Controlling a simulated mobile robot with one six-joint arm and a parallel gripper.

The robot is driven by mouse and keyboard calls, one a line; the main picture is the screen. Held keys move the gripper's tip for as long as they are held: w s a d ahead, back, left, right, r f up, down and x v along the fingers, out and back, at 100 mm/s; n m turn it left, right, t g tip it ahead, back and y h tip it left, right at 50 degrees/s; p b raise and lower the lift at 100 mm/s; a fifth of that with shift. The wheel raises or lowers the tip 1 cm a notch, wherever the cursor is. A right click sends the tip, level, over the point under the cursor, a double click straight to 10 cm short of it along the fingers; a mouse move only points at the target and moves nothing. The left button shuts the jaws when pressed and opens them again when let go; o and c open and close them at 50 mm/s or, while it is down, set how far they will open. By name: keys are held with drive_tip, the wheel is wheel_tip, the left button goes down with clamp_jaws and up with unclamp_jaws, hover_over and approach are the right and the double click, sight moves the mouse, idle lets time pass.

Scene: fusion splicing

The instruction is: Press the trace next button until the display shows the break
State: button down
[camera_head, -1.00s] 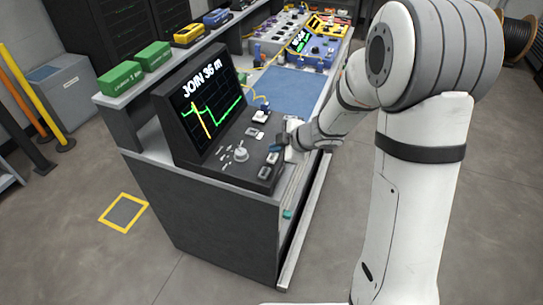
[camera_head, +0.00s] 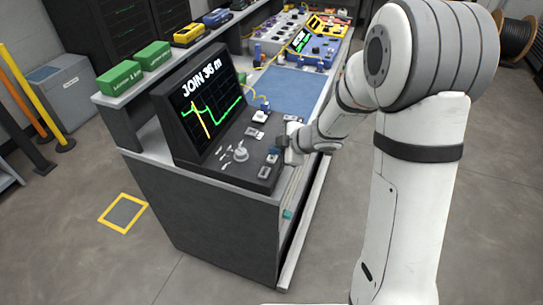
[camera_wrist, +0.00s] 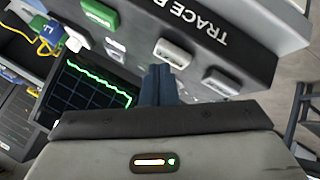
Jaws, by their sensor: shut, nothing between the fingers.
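The trace unit's display (camera_head: 208,103) reads "JOIN 36 m" above a green trace with an orange-yellow marker on a dark grid. Part of this screen also shows in the wrist view (camera_wrist: 95,82). My gripper (camera_head: 274,151) is shut and empty, low over the unit's control panel near its right edge. In the wrist view my blue fingers (camera_wrist: 160,84) stand between two pale rectangular buttons, one above (camera_wrist: 172,52) and one to the right (camera_wrist: 221,82). Contact cannot be told. The panel lettering "TRACE" (camera_wrist: 195,15) is cut off; which button is trace next is not readable.
A round knob (camera_head: 240,154) and small switches sit on the panel left of my gripper. A blue mat (camera_head: 284,90) lies behind on the bench. Green boxes (camera_head: 121,82) stand on the shelf. A blue instrument (camera_head: 318,46) stands at the far end.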

sight(276, 158)
drive_tip(key=shift+f, duration=0.4)
drive_tip(key=shift+r, duration=0.15)
idle(0.4)
drive_tip(key=shift+r+p, duration=0.75)
drive_tip(key=shift+p, duration=0.1)
wheel_tip(276, 158, up, 5)
drive_tip(key=p, duration=0.5)
drive_tip(key=shift+r+p, duration=0.1)
drive_tip(key=shift+p, duration=0.2)
idle(0.3)
